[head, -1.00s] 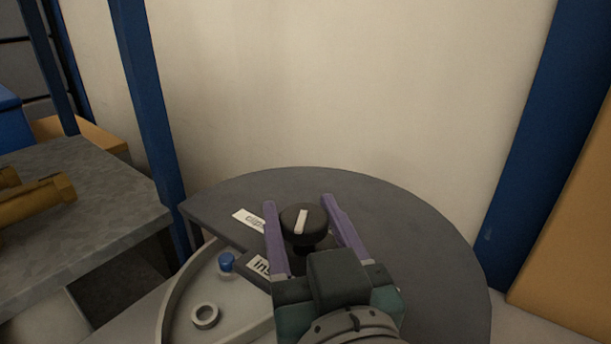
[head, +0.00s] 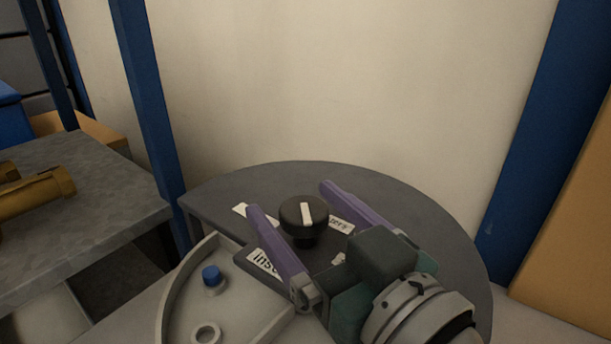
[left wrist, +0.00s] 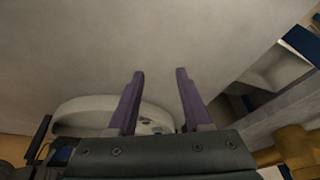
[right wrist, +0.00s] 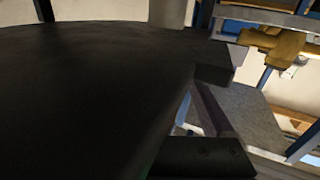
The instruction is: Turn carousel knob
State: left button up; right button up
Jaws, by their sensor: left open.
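The black round knob (head: 304,212) with a white stripe stands on the dark grey half-round cover of the carousel (head: 240,188). Its stripe leans slightly left at the top. My right gripper (head: 288,197) is open, its two purple fingers on either side of the knob with visible gaps. White labels lie around the knob, partly hidden by the fingers. The light grey carousel tray (head: 240,318) shows at the lower left with a blue-capped part (head: 211,277) and a ring (head: 206,334). My left gripper (left wrist: 160,78) is open and empty in the left wrist view.
A grey table (head: 95,215) with brass-coloured pipe parts (head: 35,195) stands at left. Blue posts (head: 148,110) and (head: 530,120) frame the pale wall behind. A large dark surface (right wrist: 90,90) fills much of the right wrist view.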

jog(key=shift+s+d, duration=0.1)
pick_arm(q)
jog(key=shift+r, duration=0.1)
pick_arm(e)
jog(key=shift+s+d, duration=0.2)
jog(key=shift+s, duration=0.15)
jog(key=v, duration=0.9)
pick_arm(q)
jog(key=shift+r, duration=0.1)
pick_arm(e)
jog(key=shift+a+r, duration=0.1)
